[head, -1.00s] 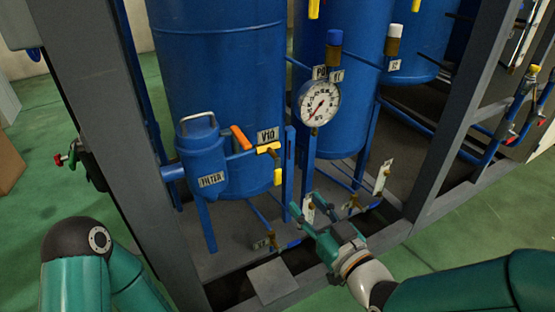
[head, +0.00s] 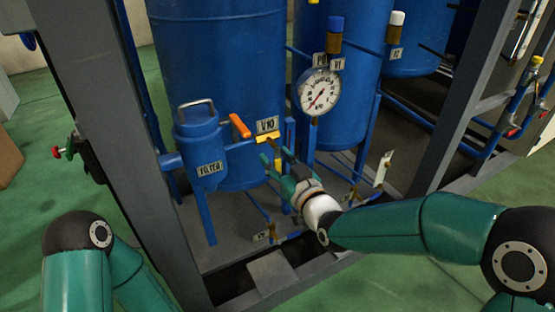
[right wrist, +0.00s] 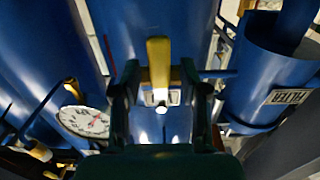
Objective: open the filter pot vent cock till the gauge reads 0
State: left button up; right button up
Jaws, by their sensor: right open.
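The blue filter pot (head: 201,150), labelled FILTER, stands at left centre in the head view and at the right in the right wrist view (right wrist: 268,85). Yellow cock handles (head: 268,138) sit by the V10 tag (head: 267,125); no label marks one as the vent cock. My right gripper (head: 275,157) is open just below the tag. In the right wrist view a yellow handle (right wrist: 158,60) shows between its open fingers, with no visible grip on it. The round gauge (head: 319,93) has its red needle toward lower left; its figures are too small to read. My left gripper is out of view.
An orange handle (head: 240,126) sits beside the filter pot. Blue tanks (head: 225,55) stand behind. Grey frame posts (head: 95,110) flank the work area. Low pipes and a white tag (head: 383,170) lie right of my right gripper.

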jog(key=shift+c, duration=0.2)
grip_shut()
jog(key=shift+d, duration=0.1)
